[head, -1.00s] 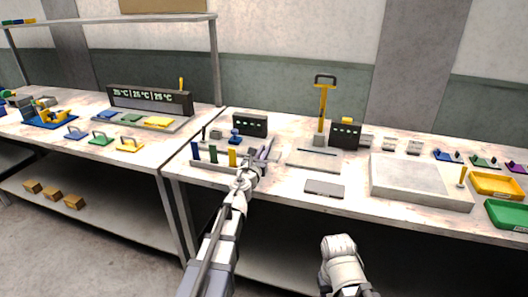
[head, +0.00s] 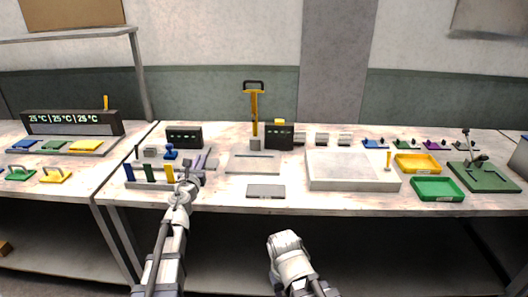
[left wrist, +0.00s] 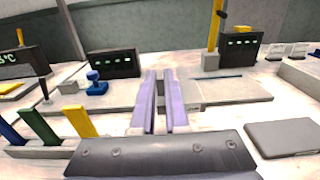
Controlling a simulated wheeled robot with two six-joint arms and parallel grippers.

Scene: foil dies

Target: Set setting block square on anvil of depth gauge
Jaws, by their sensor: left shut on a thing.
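My left gripper (head: 199,165) reaches over the bench at the right end of a low rack. In the left wrist view its two lavender fingers (left wrist: 160,100) point forward with a narrow gap. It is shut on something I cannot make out. A blue-knobbed piece (head: 170,154) and a small grey block (head: 150,152) stand behind the rack, in front of a dark display box (head: 184,137). I cannot tell whether these are the depth gauge and setting block. The blue-knobbed piece also shows in the left wrist view (left wrist: 96,84).
The rack (head: 146,186) holds blue, green and yellow upright pieces. A yellow-handled tool (head: 254,105) stands behind a flat plate (head: 252,165). A dark grey slab (head: 266,191) lies near the front edge. A large pale block (head: 352,170) and yellow and green trays (head: 437,189) are rightward.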

